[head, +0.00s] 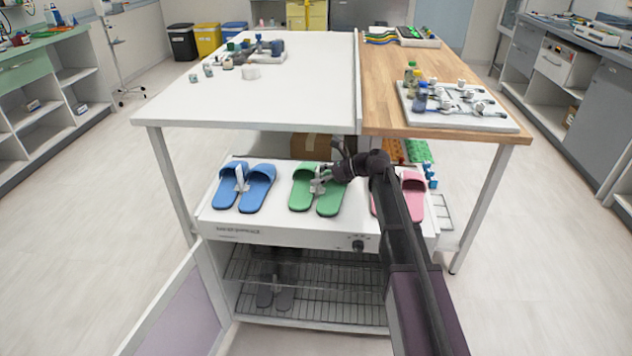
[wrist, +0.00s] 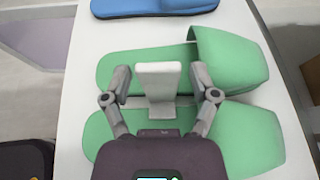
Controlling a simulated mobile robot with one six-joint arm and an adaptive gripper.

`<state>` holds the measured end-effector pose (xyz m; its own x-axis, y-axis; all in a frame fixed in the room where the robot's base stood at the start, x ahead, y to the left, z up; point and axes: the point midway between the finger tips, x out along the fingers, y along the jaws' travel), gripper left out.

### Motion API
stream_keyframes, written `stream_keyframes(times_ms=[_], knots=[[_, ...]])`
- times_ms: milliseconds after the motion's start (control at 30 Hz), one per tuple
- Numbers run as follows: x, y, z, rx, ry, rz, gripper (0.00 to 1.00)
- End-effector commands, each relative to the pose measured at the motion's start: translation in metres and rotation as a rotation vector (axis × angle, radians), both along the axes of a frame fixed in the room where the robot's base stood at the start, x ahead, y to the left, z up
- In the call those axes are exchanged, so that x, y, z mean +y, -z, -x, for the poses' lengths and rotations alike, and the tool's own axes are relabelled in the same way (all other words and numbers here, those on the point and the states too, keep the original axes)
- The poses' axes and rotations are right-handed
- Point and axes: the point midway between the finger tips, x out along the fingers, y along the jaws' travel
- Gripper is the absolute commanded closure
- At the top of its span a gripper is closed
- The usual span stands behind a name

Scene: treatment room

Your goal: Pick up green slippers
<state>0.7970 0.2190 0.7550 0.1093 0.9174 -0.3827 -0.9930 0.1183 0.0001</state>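The green slippers (head: 303,189) lie side by side on the white top of a low cabinet (head: 275,219), in the middle of the row. They also show in the wrist view (wrist: 232,60), with a white upright clip (wrist: 160,78) between them. My gripper (wrist: 161,80) is open, with one finger on each side of the clip. A gap shows between each finger and the clip. In the head view my gripper (head: 322,177) is at the slippers, and my arm partly hides the pink slippers (head: 413,192) to the right.
Blue slippers (head: 258,185) with a white clip stand to the left. A table (head: 250,100) with a wooden right part overhangs behind. A cardboard box (head: 311,147) sits under it. The cabinet door (head: 180,310) is open at the left, with dark slippers (head: 275,292) inside on a rack.

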Motion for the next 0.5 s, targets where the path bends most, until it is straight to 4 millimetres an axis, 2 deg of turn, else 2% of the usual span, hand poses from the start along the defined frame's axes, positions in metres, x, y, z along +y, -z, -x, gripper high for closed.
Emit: stream_keyframes(times_ms=[33,200,500], knots=[[-0.0001,0.0000,0.0000,0.000,0.000,0.000,0.53],[0.0000,0.0001,0.0000,0.000,0.000,0.000,1.00],[0.0003,-0.0002,0.0000,-0.001,0.000,0.000,1.00]])
